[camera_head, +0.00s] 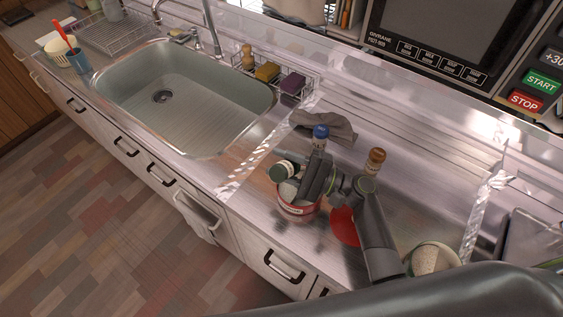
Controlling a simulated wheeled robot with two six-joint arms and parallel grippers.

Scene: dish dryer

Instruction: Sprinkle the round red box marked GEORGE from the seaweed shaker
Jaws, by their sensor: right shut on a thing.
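The round red box (297,210) stands on the counter right of the sink, its top open and pale inside; its label is too small to read. My right gripper (303,178) is shut on a shaker with a dark green cap (281,172). The shaker is tilted on its side just above the box, its cap end toward the left. The fingers hide most of the shaker's body, so its label cannot be read, and they also cover part of the box's opening. My left gripper is not in view.
A blue-topped shaker (320,136) and a brown-topped shaker (374,161) stand behind my gripper. A red round lid (343,228) lies right of the box. A bowl with pale contents (433,258) is farther right. A grey cloth (328,124) lies behind; the sink (185,95) is left.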

